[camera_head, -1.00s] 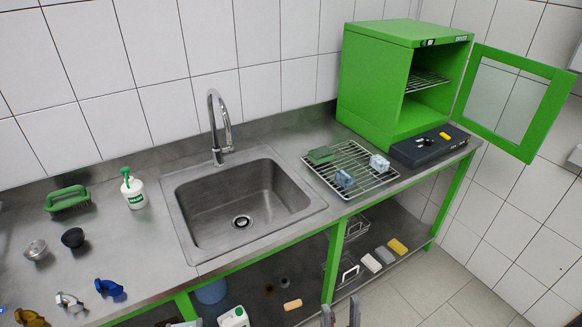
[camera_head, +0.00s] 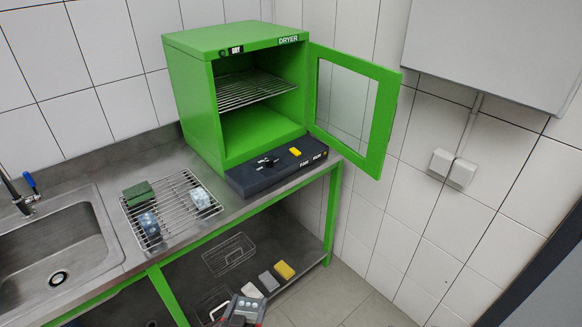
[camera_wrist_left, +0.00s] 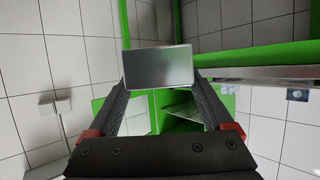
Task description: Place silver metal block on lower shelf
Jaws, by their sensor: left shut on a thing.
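The silver metal block (camera_wrist_left: 158,68) is clamped between the fingertips of my left gripper (camera_wrist_left: 158,88) in the left wrist view. The lower shelf (camera_head: 185,272) under the counter is partly hidden by my gripper. The green dryer (camera_head: 195,100) stands open, with a wire shelf (camera_head: 255,90) above its bare green floor (camera_head: 262,130). My right gripper is not in view.
A wire basket (camera_head: 229,254) and white, grey and yellow (camera_head: 285,270) blocks sit on the under-counter shelf. A wire rack (camera_head: 172,225) with small parts lies on the counter. A dark case (camera_head: 275,172) lies before the dryer. Its glass door (camera_head: 392,115) swings out right.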

